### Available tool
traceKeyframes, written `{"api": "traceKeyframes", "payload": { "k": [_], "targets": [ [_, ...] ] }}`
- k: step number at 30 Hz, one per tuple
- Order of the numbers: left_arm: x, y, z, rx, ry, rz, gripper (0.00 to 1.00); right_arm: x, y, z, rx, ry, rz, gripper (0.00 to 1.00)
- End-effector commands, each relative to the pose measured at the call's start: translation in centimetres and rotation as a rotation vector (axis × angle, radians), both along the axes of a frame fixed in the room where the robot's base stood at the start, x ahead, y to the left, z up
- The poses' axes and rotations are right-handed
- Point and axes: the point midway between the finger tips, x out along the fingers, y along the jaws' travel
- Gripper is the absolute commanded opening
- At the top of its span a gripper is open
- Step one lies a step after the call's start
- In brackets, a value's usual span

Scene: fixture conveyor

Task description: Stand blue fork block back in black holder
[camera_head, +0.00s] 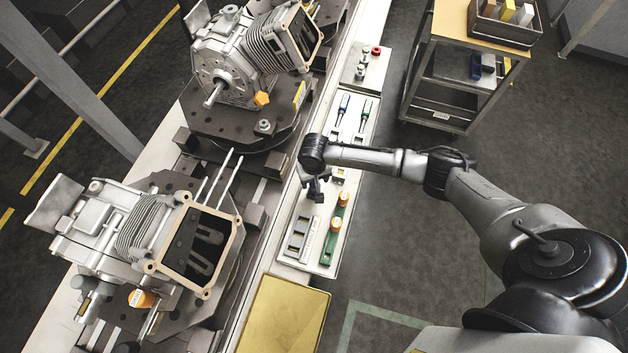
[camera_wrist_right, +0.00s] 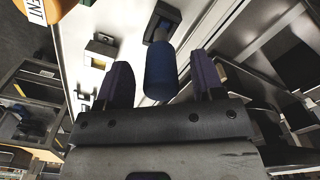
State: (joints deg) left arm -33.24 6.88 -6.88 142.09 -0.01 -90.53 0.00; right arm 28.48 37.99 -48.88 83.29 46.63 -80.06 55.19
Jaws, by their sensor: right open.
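My right gripper (camera_head: 317,195) hangs over the white tool tray in the head view. In the right wrist view the right gripper (camera_wrist_right: 163,78) is open, with its two dark fingers spread. A blue rounded piece (camera_wrist_right: 161,68), apparently the fork block, lies between and a little beyond the fingers, with gaps on both sides. A dark holder-like bracket (camera_wrist_right: 163,20) is right behind its far end; I cannot tell whether the piece sits in it. In the head view the gripper hides the blue piece. My left gripper is not in view.
Engine blocks (camera_head: 150,235) on round plates stand left. A yellow box (camera_head: 283,315) is at the front. A cart (camera_head: 440,110) stands right.

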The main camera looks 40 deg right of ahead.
Motion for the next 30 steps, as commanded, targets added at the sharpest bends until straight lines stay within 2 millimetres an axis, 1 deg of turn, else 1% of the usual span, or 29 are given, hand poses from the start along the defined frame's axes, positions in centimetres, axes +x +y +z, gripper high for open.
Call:
{"api": "traceKeyframes", "payload": {
  "k": [1, 6, 12, 15, 21, 30],
  "targets": [
    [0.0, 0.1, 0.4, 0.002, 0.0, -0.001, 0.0, 0.1, 0.0, 1.3, 0.002, -0.004, 0.001, 0.62],
    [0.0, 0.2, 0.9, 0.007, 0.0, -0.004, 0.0, 0.1, 0.0, 4.7, 0.001, -0.003, 0.0, 0.62],
    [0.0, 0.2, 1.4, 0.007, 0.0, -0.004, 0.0, 0.1, 0.0, 8.2, 0.001, -0.003, 0.0, 0.62],
    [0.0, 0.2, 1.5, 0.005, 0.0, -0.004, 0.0, 0.0, 0.0, 9.5, 0.001, -0.001, 0.0, 0.62],
    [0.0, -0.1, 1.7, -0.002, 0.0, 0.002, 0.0, 0.0, 0.0, 11.0, 0.001, 0.0, 0.0, 0.62],
    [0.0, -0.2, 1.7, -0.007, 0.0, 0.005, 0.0, 0.0, 0.0, 11.4, 0.001, 0.0, 0.001, 0.62]
  ]
}}
